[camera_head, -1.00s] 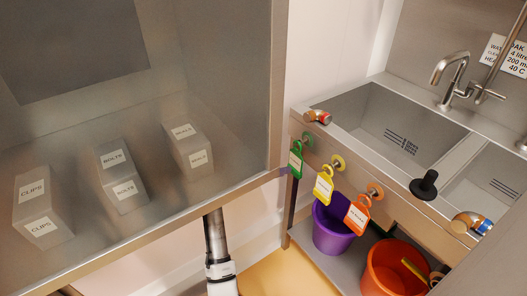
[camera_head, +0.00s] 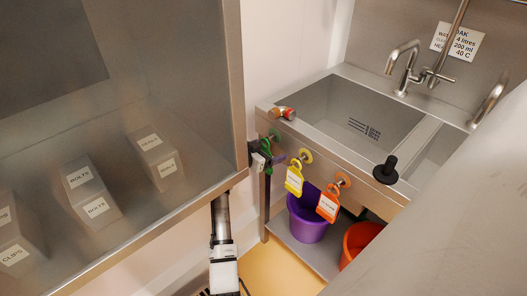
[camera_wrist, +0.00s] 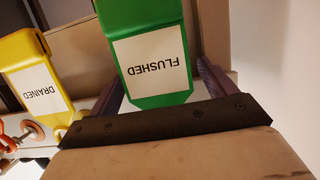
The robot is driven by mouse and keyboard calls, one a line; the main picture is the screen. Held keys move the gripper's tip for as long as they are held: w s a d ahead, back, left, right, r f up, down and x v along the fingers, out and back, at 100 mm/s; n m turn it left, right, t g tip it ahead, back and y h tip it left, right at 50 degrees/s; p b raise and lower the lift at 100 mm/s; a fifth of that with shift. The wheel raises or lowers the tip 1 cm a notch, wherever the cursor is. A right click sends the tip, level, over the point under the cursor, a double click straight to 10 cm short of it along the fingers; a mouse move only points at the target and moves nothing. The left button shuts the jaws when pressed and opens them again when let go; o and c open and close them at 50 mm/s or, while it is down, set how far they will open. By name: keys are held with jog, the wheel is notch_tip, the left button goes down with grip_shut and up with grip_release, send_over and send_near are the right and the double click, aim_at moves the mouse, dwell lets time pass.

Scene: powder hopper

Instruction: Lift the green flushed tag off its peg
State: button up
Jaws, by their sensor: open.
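The green flushed tag (camera_head: 267,146) hangs at the left end of the row on the sink's front. In the wrist view the green flushed tag (camera_wrist: 155,25) is large, with its white label upside down. My gripper (camera_wrist: 163,84) is open, with one dark purple finger on each side of the tag's lower part; I cannot tell whether they touch it. In the head view my gripper (camera_head: 267,155) is small, dark and partly merged with the tag. The tag's peg is largely hidden.
A yellow drained tag (camera_head: 294,179) and an orange tag (camera_head: 328,205) hang to the right. A purple bucket (camera_head: 307,222) and an orange bucket (camera_head: 358,240) stand below. The metal cabinet edge (camera_head: 238,90) is close on the left. A black plunger-like knob (camera_head: 386,168) sits on the sink rim.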

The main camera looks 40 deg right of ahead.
jog(key=shift+c, duration=0.3)
jog(key=c, duration=1)
jog(key=shift+r, duration=0.15)
jog(key=shift+r, duration=0.5)
jog(key=shift+r, duration=0.1)
jog(key=shift+v, duration=1)
jog(key=shift+s+a+f, duration=0.1)
jog(key=shift+a+f, duration=0.1)
jog(key=shift+a, duration=1.15)
jog(key=shift+s+a+f, duration=0.1)
jog(key=shift+a+f, duration=0.1)
jog(key=shift+a, duration=1.2)
